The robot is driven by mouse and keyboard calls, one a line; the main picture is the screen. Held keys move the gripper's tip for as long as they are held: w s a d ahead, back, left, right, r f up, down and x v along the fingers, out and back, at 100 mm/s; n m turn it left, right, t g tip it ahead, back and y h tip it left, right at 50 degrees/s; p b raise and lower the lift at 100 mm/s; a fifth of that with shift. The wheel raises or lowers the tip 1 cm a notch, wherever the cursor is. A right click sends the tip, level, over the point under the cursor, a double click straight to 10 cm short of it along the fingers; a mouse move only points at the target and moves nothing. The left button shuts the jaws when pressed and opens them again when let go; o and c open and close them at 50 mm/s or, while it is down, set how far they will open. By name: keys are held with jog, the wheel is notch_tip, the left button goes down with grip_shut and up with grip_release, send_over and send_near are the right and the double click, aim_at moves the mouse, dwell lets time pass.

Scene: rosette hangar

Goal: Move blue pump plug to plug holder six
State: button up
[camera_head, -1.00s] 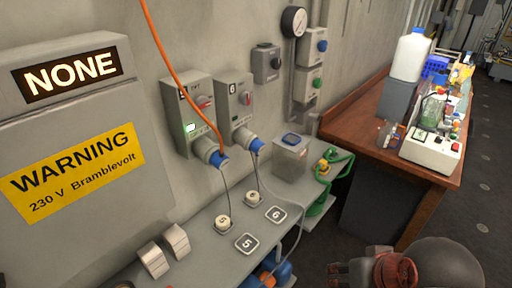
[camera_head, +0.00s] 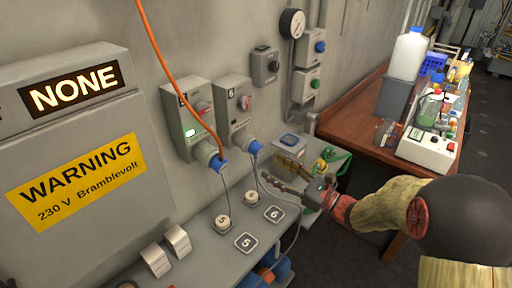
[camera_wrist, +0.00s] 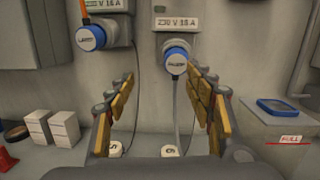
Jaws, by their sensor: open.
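The blue pump plug (camera_head: 254,148) sits in the right wall socket box, marked 6 (camera_head: 234,108). In the wrist view the plug (camera_wrist: 175,58) shows its blue round end, beyond my fingertips and right of the middle between them. A grey cable hangs from it. My gripper (camera_head: 272,172) is open and empty, just below and right of the plug, above the bench. Its two tan-padded fingers (camera_wrist: 160,76) point at the wall. A square 6 label (camera_head: 274,213) lies on the bench, and a round white piece (camera_wrist: 170,151) shows below the plug.
A second blue plug (camera_head: 218,162) with an orange cable sits in the left socket box. A blue-lidded box (camera_wrist: 283,115) stands right of my fingers.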

aim_at(261, 152)
jog(key=shift+w+d+f+m+t, duration=0.25)
jog(key=shift+w+d+m+t, duration=0.45)
jog(key=shift+w+d+m, duration=0.15)
jog(key=shift+a, duration=0.1)
jog(key=shift+x, duration=4.5)
jog(key=shift+f, duration=0.15)
jog(key=shift+c, duration=0.9)
jog(key=c, duration=1.1)
grip_shut()
jog(key=shift+v, duration=3)
